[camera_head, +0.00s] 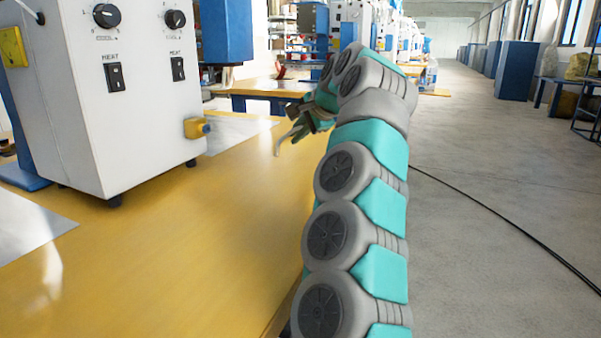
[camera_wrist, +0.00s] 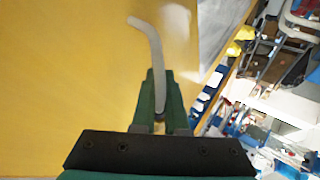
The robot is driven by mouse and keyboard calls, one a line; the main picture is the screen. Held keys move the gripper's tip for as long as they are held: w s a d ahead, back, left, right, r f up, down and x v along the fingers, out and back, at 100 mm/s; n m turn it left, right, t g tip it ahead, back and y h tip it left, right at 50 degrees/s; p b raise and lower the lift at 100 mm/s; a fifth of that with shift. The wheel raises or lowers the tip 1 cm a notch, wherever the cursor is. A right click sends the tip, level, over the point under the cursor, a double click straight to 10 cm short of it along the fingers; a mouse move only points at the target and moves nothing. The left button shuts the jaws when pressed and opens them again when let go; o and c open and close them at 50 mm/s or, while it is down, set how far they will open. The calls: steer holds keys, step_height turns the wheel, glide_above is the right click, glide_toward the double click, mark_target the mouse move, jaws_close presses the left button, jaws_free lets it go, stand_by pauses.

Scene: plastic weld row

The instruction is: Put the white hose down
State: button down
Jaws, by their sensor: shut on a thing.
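The white hose (camera_wrist: 151,45) is a short, thin, curved tube. In the wrist view its lower end sits between the two green fingers of my gripper (camera_wrist: 159,95), and its bent free end sticks out ahead of them. In the head view the hose (camera_head: 277,146) hangs below my gripper (camera_head: 299,128), over the yellow tabletop (camera_head: 190,255) near its right edge. My gripper is shut on the hose. I cannot tell whether the hose tip touches the tabletop.
A white control box (camera_head: 125,90) with knobs and switches stands on the table at the left, with a yellow fitting (camera_head: 197,128) on its side. The tabletop in front of it is mostly clear. A black cable (camera_head: 500,215) lies on the grey floor at the right.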

steer(key=shift+f, duration=0.6)
steer(key=shift+r, duration=0.1)
steer(key=c, duration=1.1)
jaws_free()
steer(key=b+v, duration=0.1)
steer(key=v, duration=0.7)
steer(key=shift+b, duration=0.4)
